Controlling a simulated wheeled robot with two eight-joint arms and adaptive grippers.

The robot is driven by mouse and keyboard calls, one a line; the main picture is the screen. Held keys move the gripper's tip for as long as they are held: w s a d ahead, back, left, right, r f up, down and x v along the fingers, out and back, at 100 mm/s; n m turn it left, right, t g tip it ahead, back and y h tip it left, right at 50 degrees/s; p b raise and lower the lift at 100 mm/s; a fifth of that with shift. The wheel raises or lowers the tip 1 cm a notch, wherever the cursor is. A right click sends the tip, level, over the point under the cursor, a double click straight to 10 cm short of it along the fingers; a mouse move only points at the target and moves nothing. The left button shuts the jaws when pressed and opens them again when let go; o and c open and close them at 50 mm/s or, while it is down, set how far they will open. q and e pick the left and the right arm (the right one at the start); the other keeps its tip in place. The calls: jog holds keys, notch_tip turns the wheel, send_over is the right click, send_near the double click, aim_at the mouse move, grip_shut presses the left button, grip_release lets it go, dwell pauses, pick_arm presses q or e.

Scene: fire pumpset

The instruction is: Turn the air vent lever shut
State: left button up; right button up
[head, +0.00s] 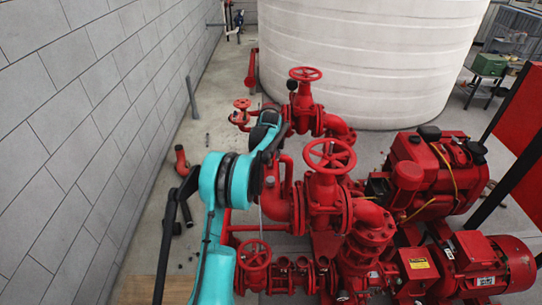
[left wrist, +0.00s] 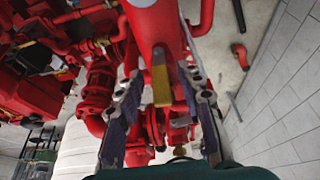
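The air vent lever (left wrist: 161,82) is a short flat yellow handle on a red pipe (left wrist: 156,25) in the left wrist view. It points down the picture, between the two fingers of my left gripper (left wrist: 160,78). The fingers are spread, with a visible gap on each side of the lever. In the head view I cannot make out the lever; my teal left arm reaches into the red pipework there, and its fingers are not clear. My right gripper is in neither view.
Red handwheels (head: 330,154) and valves stand close around my left arm. A red motor (head: 495,262) and an engine (head: 425,170) are at right. A white tank (head: 365,60) stands behind. A grey block wall (head: 85,110) borders the left, with a strip of floor beside it.

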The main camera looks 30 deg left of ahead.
pick_arm(q)
grip_shut()
jog(key=shift+s+a, duration=0.1)
jog(key=shift+s+a+f+t+h+b, duration=0.2)
jog(key=shift+a+t+h+b, duration=0.25)
jog(key=shift+h+b, duration=0.35)
jog(key=s+a+f+n+t+h+b, duration=0.1)
jog(key=t+h+b, duration=0.1)
jog(key=b, duration=0.3)
jog(key=a+f+n+t+h+b, duration=0.1)
jog(key=f+t+h+b, duration=0.1)
jog(key=b, duration=0.4)
jog(key=s+a+f+n+t+h+b, duration=0.1)
jog(key=a+f+t+h+b, duration=0.1)
jog(key=t+h+b, duration=0.2)
jog(key=shift+s+n+h+b, duration=0.3)
jog(key=shift+n+h+b, duration=0.1)
jog(key=shift+h+b, duration=0.7)
jog(key=shift+f+n+t+h+b, duration=0.4)
jog(key=shift+t+h+b, duration=0.2)
jog(key=shift+t+b, duration=0.7)
jog(key=shift+g, duration=0.25)
jog(key=shift+r, duration=0.1)
